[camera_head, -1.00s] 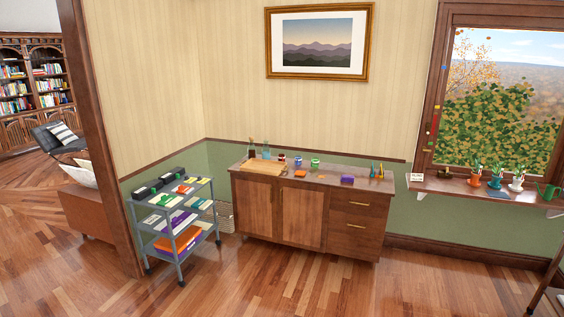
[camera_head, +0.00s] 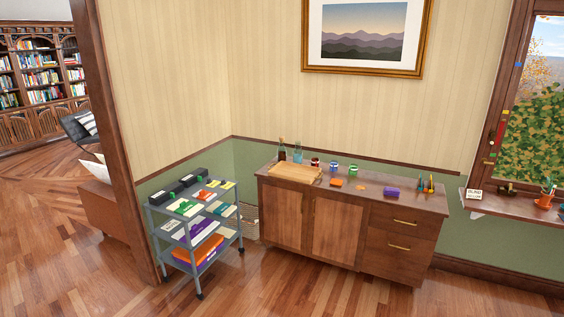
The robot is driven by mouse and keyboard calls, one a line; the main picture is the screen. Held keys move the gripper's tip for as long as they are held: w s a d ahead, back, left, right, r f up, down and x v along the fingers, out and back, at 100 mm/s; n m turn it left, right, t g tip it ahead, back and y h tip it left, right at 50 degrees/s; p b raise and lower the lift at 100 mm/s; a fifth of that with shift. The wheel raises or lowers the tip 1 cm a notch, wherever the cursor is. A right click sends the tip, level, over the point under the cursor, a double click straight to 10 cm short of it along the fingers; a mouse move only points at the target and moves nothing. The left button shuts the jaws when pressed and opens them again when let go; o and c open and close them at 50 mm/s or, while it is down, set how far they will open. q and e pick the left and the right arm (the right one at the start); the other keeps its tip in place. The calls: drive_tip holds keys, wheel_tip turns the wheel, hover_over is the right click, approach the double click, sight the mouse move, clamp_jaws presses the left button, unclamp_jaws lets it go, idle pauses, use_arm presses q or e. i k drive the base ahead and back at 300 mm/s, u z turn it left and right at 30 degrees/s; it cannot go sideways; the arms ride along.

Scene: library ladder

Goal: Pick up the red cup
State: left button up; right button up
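A small red cup or jar (camera_head: 315,163) with a pale band stands on top of the wooden cabinet (camera_head: 345,177), toward its back edge. A similar blue one (camera_head: 333,166) and a green one (camera_head: 353,170) stand to its right. They are too small to tell whether they are cups or jars. Neither of my grippers is in view.
A wooden board (camera_head: 292,172), bottles (camera_head: 282,150), an orange block (camera_head: 337,182) and a purple block (camera_head: 391,192) share the cabinet top. A grey cart (camera_head: 196,238) stands left of the cabinet. The wooden floor (camera_head: 290,290) in front is clear.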

sight(315, 161)
drive_tip(key=z, duration=0.05)
drive_tip(key=i, duration=4.55)
drive_tip(key=u, duration=0.15)
